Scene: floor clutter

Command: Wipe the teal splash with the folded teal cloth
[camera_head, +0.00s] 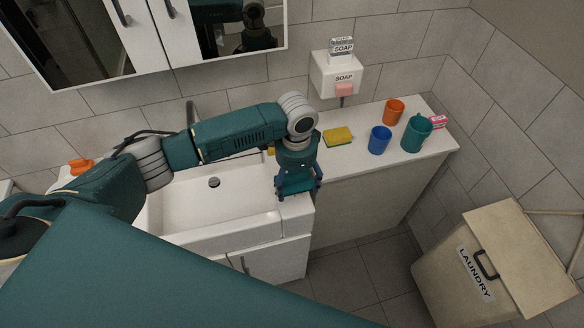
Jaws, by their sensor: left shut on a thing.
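My left gripper (298,187) points down over the right rim of the sink, close to the white surface there. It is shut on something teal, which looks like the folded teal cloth. The gripper is teal too, so I cannot make out the cloth's edges. I cannot make out the teal splash; the gripper and arm cover part of the surface. My right gripper is not in view.
The white sink (173,214) lies under my left arm. On the counter (357,160) right of the gripper are a yellow sponge (338,136), a blue cup (379,141), an orange cup (394,112) and a teal mug (416,134). A laundry box (448,262) stands lower right.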

